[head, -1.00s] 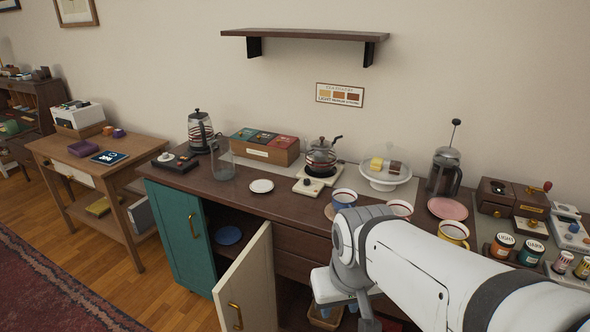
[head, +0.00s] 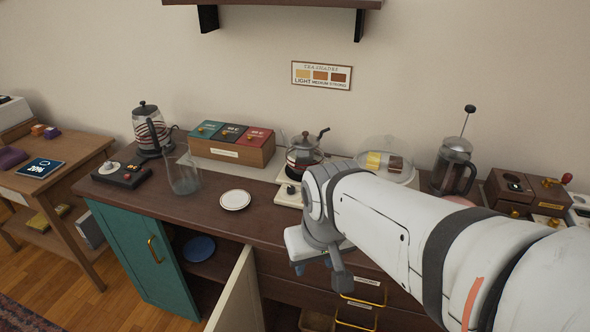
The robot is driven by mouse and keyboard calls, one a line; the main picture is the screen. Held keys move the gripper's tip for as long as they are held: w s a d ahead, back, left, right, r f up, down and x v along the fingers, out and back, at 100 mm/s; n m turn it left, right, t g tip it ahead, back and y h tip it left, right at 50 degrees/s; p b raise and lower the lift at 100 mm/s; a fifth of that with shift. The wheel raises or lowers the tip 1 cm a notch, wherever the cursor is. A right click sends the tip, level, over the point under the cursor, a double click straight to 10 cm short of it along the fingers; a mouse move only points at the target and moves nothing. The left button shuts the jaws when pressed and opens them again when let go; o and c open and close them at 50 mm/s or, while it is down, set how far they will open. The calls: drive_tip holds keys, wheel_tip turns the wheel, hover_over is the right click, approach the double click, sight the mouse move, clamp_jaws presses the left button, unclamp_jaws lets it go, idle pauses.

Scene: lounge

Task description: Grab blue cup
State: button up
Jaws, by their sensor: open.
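The blue cup is not visible now; my arm covers the stretch of counter where cups stood earlier. My gripper (head: 314,266) hangs low in front of the counter's (head: 225,222) front edge, pointing down. Small blue parts show at its fingertips, and I see no cup between them. It is open. A blue plate (head: 198,249) lies inside the open cabinet below the counter, to the left of my gripper.
A glass beaker (head: 184,174), white saucer (head: 235,200), teapot (head: 304,155), glass-domed stand (head: 385,165) and French press (head: 453,168) stand on the counter. A shelf (head: 285,3) hangs above.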

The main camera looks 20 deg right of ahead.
drive_tip(key=o, duration=0.7)
drive_tip(key=w+d+p, duration=0.1)
drive_tip(key=w+d, duration=0.1)
drive_tip(key=w, duration=0.1)
drive_tip(key=w+d+m+p, duration=0.1)
drive_tip(key=w+d+p, duration=0.1)
drive_tip(key=w, duration=0.2)
drive_tip(key=w+d+m+p, duration=0.1)
drive_tip(key=w+d+p, duration=0.1)
drive_tip(key=w+d, duration=0.1)
drive_tip(key=shift+w+t+h, duration=0.4)
drive_tip(key=o, duration=0.5)
drive_tip(key=w+d+f+p, duration=0.1)
drive_tip(key=w+d, duration=0.1)
drive_tip(key=w+d+f+m+p, duration=0.1)
drive_tip(key=w+d, duration=0.1)
drive_tip(key=d, duration=0.1)
drive_tip(key=w+d+f+m+p, duration=0.1)
drive_tip(key=w+d, duration=0.1)
drive_tip(key=shift+w+d+f+t+h, duration=0.15)
drive_tip(key=shift+w+f+t+h, duration=0.15)
drive_tip(key=shift+f+t+h, duration=0.1)
drive_tip(key=shift+o, duration=0.2)
drive_tip(key=shift+x, duration=4)
